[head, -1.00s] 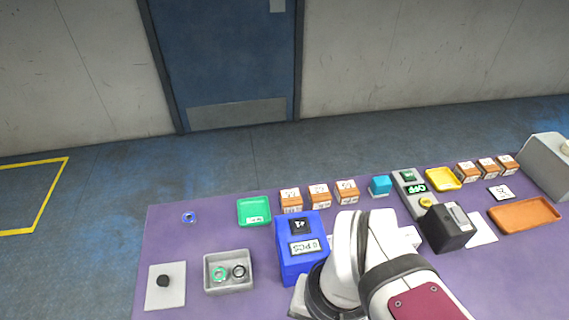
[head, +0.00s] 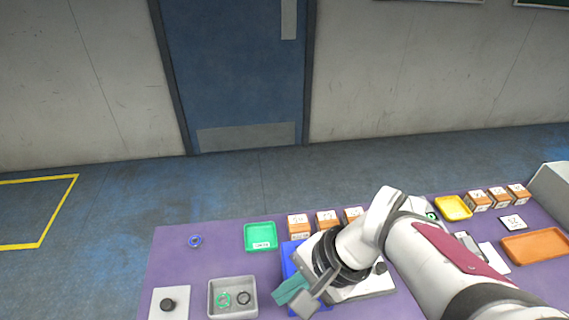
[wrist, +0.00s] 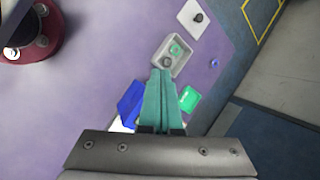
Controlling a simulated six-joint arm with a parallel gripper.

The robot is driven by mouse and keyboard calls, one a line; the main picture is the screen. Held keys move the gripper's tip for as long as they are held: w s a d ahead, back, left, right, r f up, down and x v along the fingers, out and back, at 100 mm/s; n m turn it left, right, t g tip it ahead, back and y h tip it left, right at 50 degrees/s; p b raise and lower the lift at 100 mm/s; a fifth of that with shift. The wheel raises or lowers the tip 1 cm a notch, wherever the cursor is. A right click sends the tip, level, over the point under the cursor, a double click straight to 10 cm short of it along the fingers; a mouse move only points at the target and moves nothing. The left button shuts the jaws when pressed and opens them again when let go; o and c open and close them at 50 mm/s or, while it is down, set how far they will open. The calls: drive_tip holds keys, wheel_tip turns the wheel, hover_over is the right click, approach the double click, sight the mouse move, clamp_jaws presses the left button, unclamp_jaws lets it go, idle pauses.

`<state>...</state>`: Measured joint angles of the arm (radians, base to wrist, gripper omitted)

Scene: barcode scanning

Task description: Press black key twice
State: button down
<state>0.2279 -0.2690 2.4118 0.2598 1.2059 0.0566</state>
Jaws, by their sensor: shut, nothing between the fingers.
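My gripper (head: 290,290) has teal fingers, shut and empty, in front of the blue box (head: 290,259) in the head view. In the wrist view, my gripper (wrist: 161,72) points toward the grey tray, with the blue box (wrist: 130,101) just left of the fingers. The box's top, with the black "+1" key and count display seen earlier, is hidden by my arm and gripper in the head view. I cannot tell whether the fingers touch the box. A separate round black knob (head: 168,304) sits on a pale plate (head: 181,293) at the left.
A grey tray (head: 212,301) with a green and a dark ring stands left of my gripper. A green tray (head: 260,236), blue ring (head: 195,241) and several orange-white boxes (head: 299,225) lie behind. A yellow tray (head: 453,207) and orange tray (head: 535,245) are at the right.

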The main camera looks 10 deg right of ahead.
drive_tip(key=w+d+m+t, duration=0.5)
drive_tip(key=w+d+m, duration=0.3)
drive_tip(key=w, duration=0.5)
drive_tip(key=shift+w+y, duration=0.3)
drive_tip(key=shift+f, duration=4.35)
drive_tip(key=shift+f, duration=0.4)
